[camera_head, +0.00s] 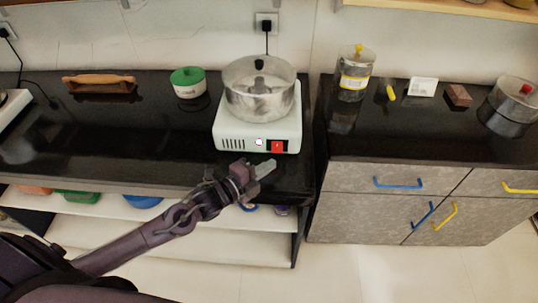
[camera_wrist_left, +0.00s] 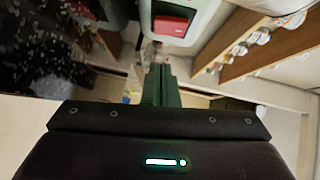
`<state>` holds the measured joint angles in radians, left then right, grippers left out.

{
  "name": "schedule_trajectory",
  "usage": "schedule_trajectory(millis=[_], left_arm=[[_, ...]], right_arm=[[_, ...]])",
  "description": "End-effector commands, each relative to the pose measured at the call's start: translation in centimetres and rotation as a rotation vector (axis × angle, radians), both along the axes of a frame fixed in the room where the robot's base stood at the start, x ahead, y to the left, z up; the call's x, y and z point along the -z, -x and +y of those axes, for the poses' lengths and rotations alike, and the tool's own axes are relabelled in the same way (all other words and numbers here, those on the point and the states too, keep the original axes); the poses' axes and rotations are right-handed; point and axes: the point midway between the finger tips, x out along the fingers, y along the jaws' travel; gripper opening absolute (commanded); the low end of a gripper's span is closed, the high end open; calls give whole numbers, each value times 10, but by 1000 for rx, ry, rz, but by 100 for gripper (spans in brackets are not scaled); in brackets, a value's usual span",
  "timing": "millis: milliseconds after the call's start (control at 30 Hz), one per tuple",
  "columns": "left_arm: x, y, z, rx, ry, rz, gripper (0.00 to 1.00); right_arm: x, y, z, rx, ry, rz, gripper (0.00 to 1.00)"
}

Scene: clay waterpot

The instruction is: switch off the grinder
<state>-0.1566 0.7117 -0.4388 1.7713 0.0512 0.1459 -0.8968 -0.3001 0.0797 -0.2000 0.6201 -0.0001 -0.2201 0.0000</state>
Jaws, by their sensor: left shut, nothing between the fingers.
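The grinder (camera_head: 230,130) is a white box with vents, a round white spot and a red switch (camera_head: 277,147) on its front, on the black counter. A clear drum with a black lid knob (camera_head: 259,90) sits on top of it. My left gripper (camera_head: 266,168) is shut and empty, just in front of and below the red switch, apart from it. In the left wrist view the shut fingers (camera_wrist_left: 160,85) point toward the red switch (camera_wrist_left: 172,24) in its dark frame on the white body. I cannot tell which way the switch is set. My right gripper is not in view.
A second counter (camera_head: 420,140) on the right holds several items. A plug (camera_head: 267,24) is in the wall socket.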

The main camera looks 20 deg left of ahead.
Motion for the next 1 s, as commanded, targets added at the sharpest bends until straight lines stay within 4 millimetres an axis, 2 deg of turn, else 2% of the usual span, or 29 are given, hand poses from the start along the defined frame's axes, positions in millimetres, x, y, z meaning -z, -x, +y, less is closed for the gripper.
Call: schedule_trajectory(millis=[33, 100, 300, 767, 1000], left_arm=[[-2, -10, -5, -1, 3, -4, 0], [1, -21, 2, -2, -1, -1, 0], [5, -39, 7, 0, -1, 0, 0], [8, -43, 8, 1, 0, -1, 0], [17, -48, 10, 1, -21, -71, 0]], right_arm=[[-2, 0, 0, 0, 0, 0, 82], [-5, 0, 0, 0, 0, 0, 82], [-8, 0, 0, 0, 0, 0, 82], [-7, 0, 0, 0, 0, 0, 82], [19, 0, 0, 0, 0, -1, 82]])
